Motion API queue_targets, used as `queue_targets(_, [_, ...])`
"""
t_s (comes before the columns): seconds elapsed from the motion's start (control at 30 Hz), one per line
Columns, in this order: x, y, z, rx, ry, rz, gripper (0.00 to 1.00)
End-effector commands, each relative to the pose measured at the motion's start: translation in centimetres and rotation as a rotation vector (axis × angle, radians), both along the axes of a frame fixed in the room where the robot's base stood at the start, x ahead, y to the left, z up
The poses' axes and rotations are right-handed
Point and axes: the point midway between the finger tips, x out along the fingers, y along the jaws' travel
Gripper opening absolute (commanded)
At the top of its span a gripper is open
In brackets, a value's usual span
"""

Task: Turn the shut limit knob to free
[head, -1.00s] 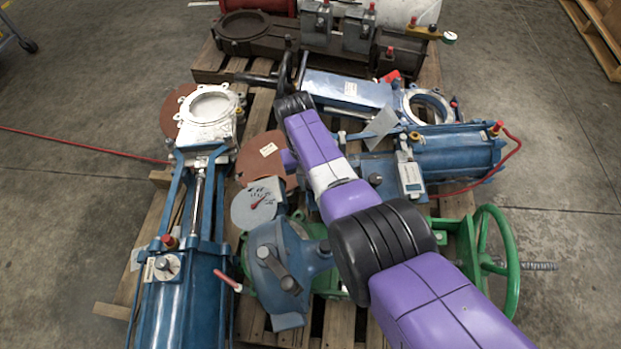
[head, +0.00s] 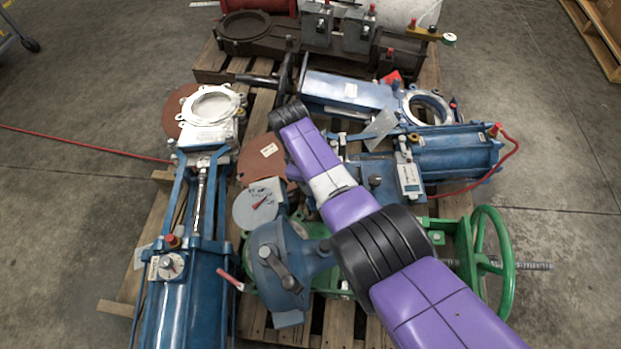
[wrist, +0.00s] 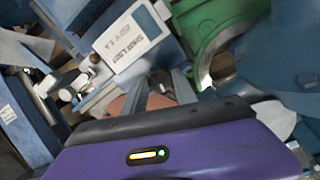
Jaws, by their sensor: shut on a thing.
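A white plate (wrist: 125,42) with printed text, which seems to read shut limit, lies just beyond the fingertips in the wrist view. It seems to be the white box (head: 410,178) on the blue actuator in the head view. My gripper (wrist: 162,75) has its two grey fingers a little apart, tips against the blue part beside the plate. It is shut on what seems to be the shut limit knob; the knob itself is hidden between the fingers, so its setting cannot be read. In the head view my own arm hides the gripper.
A green flange (wrist: 207,35) stands close right of the fingers. A blue cylinder (head: 190,300) with a small dial stands on the pallet's left, a green handwheel (head: 492,255) on the right. A red hose (head: 490,180) loops at the blue actuator.

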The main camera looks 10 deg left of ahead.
Motion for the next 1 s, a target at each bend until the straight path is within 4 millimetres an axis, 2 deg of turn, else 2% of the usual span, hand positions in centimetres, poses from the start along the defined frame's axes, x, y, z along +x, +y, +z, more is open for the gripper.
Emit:
queue_targets(0.4, [-0.02,-0.03,0.02,-0.003,0.015,0.195,0.00])
queue_targets(0.97, [0.00,-0.02,-0.02,-0.003,0.018,0.222,0.00])
queue_targets(1.0, [0.00,-0.02,-0.02,-0.003,0.018,0.222,0.40])
